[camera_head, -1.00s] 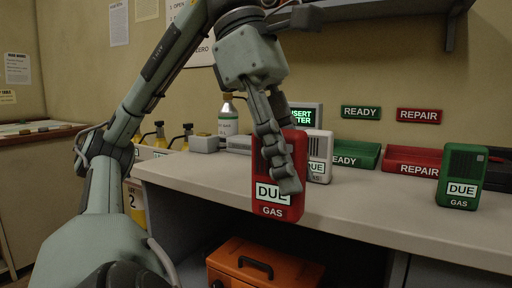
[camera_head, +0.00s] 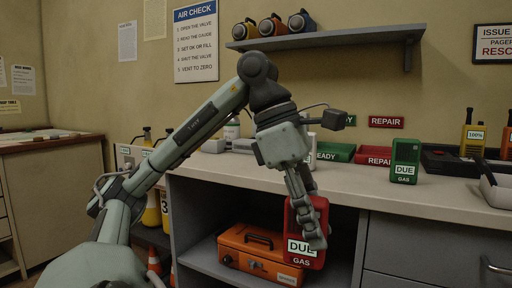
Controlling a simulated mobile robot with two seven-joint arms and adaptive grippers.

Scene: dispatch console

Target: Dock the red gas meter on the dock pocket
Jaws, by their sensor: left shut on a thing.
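The red gas meter (camera_head: 320,212), with a white DUE label and GAS lettering, is upright in my left gripper (camera_head: 310,232). The fingers are shut on it and cover part of its front. It hangs in front of the open bay under the counter, below the counter top's front edge. The dock pocket cannot be made out; my left arm hides part of the counter's back, where a grey unit (camera_head: 242,146) shows beside it. My right gripper is not in view.
On the counter (camera_head: 370,191) stand a green DUE meter (camera_head: 405,160), a green READY tray (camera_head: 335,152), a red REPAIR tray (camera_head: 372,156) and a partly hidden pale meter. Below, an orange case (camera_head: 250,255) sits on a shelf. A wall shelf (camera_head: 330,37) hangs above.

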